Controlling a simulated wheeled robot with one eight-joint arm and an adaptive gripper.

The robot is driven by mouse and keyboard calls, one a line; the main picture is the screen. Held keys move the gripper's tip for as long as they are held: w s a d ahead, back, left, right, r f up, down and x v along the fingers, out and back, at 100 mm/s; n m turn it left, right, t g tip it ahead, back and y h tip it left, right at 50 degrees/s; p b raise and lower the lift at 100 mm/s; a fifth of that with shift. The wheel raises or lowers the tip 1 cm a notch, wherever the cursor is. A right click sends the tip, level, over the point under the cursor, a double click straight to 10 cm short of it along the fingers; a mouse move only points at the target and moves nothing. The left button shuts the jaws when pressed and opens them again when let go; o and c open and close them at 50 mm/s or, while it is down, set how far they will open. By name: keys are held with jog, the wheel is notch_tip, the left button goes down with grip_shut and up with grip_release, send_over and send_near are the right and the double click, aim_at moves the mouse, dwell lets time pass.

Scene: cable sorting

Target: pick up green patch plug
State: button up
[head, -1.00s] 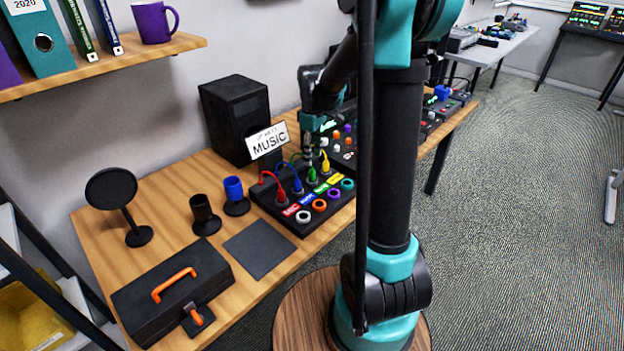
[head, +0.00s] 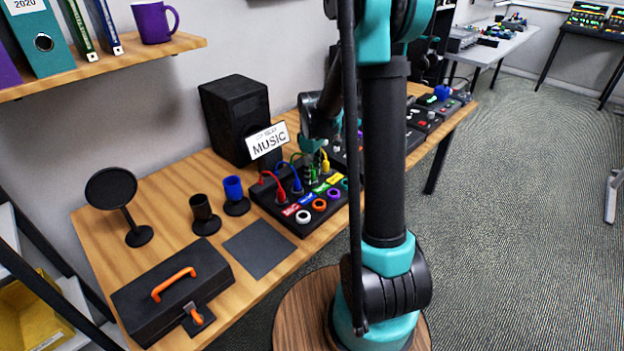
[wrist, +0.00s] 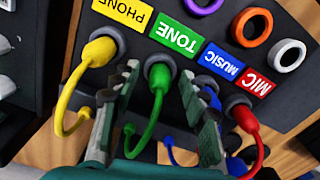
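The green patch plug (wrist: 159,76) sits in its socket below the green TONE label in the wrist view, its green cable curling toward me. It also shows small in the head view (head: 312,174). My gripper (wrist: 166,95) is open, with one finger on each side of the green plug and a visible gap on both sides. In the head view my gripper (head: 311,155) is over the patch panel (head: 299,225), partly hiding the plugs.
A yellow plug (wrist: 100,48) stands close left of my gripper. A red plug (wrist: 245,119) is close to the right finger, and a blue plug is mostly hidden behind that finger.

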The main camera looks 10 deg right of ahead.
grip_shut()
